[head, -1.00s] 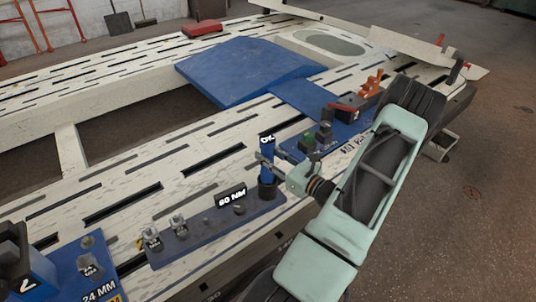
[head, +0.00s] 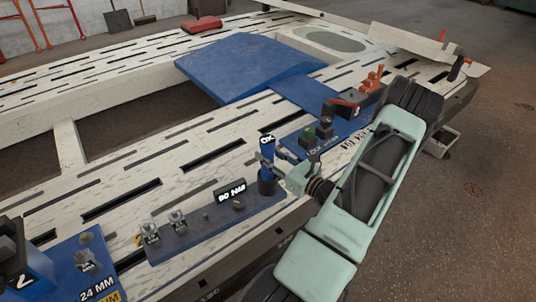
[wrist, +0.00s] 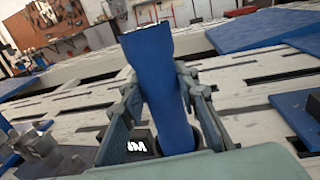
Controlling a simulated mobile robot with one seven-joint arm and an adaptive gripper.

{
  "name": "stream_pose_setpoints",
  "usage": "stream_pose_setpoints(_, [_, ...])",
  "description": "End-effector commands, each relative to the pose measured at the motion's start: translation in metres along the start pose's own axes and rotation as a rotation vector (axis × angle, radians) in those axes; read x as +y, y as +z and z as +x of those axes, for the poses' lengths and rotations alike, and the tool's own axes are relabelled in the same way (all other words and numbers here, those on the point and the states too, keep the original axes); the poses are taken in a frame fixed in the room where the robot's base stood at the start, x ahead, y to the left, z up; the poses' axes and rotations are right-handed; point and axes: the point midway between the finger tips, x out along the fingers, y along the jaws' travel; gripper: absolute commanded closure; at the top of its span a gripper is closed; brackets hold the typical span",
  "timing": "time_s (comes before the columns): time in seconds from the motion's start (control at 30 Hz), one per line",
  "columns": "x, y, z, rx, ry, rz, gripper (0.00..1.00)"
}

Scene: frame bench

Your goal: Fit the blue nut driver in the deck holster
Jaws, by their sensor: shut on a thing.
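The blue nut driver (head: 267,151) stands nearly upright at the right end of a dark blue deck plate, with a black and white label at its top. My gripper (head: 269,162) is shut on it from the right. In the wrist view the blue driver (wrist: 164,85) rises between the two fingers, leaning slightly. The deck holster (head: 267,187) looks like a short dark cylinder directly under the driver. The driver's lower end meets its mouth; I cannot tell how deep it sits.
A small black display (head: 231,192) and two metal sockets (head: 177,221) stand on the same plate, left of the holster. Another blue plate (head: 85,262) lies front left.

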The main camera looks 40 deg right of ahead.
Motion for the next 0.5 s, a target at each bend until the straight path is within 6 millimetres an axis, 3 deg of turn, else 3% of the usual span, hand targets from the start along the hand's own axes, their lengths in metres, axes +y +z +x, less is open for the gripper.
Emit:
stream_pose_setpoints(0.27, [0.0,-0.0052,0.0006,-0.005,0.001,-0.001,1.0])
stream_pose_setpoints(0.3, [0.0,-0.0046,0.0006,-0.005,0.001,-0.001,0.7])
stream_pose_setpoints(0.5, [-0.0001,-0.005,0.0003,-0.003,0.0,-0.001,0.51])
